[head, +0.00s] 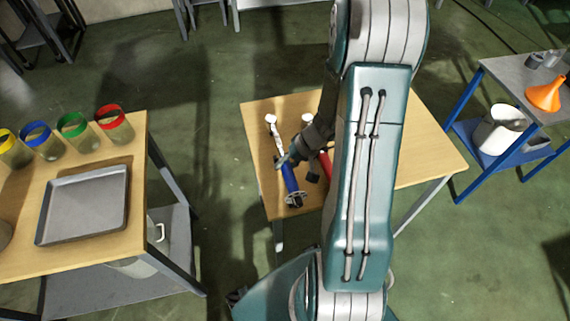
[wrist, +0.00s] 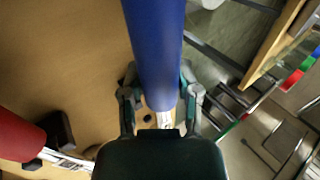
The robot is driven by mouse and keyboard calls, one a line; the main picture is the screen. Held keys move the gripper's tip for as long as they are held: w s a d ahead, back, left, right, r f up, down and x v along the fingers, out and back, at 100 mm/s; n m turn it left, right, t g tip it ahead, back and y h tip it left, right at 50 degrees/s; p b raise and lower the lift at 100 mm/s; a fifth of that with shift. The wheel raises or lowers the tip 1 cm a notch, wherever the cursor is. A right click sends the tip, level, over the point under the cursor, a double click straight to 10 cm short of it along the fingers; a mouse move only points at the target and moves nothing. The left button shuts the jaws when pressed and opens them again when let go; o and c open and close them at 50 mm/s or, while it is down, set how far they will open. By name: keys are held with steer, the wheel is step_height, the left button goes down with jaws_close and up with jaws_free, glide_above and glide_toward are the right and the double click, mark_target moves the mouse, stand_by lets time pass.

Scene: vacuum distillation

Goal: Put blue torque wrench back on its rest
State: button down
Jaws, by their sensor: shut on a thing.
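The blue torque wrench (head: 290,175) is at the left side of the middle wooden table, its pale shaft (head: 274,133) pointing away from me. My gripper (head: 288,159) is shut on its blue handle near the shaft end. In the wrist view the blue handle (wrist: 156,50) runs between the two fingers of my gripper (wrist: 160,95). A red torque wrench (head: 325,164) is to the right, partly hidden behind my arm; its handle (wrist: 18,138) is at the lower left in the wrist view. A small black block (wrist: 58,130), perhaps a rest, is beside it. I cannot tell whether the blue wrench touches a rest.
The middle table (head: 420,150) is bare on its right. A left table (head: 100,225) holds a grey tray (head: 84,205) and several jars with coloured rims. A right table (head: 515,75) holds an orange funnel (head: 545,94). Green floor separates the tables.

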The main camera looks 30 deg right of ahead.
steer(key=shift+f, duration=1.4)
steer(key=shift+c, duration=1.2)
jaws_free()
steer(key=v, duration=1.2)
steer(key=s+a+r+n+t+h, duration=0.1)
steer(key=s+a+r+h, duration=0.2)
steer(key=s+a+r, duration=0.2)
steer(key=s+a+r+n+t+h, duration=0.1)
steer(key=s+a+r+n+h, duration=0.1)
steer(key=a+r, duration=0.9)
step_height(320, 180, up, 5)
steer(key=s+h, duration=0.1)
steer(key=s, duration=0.1)
steer(key=shift+s+a+t, duration=0.35)
steer(key=shift+a+t, duration=0.05)
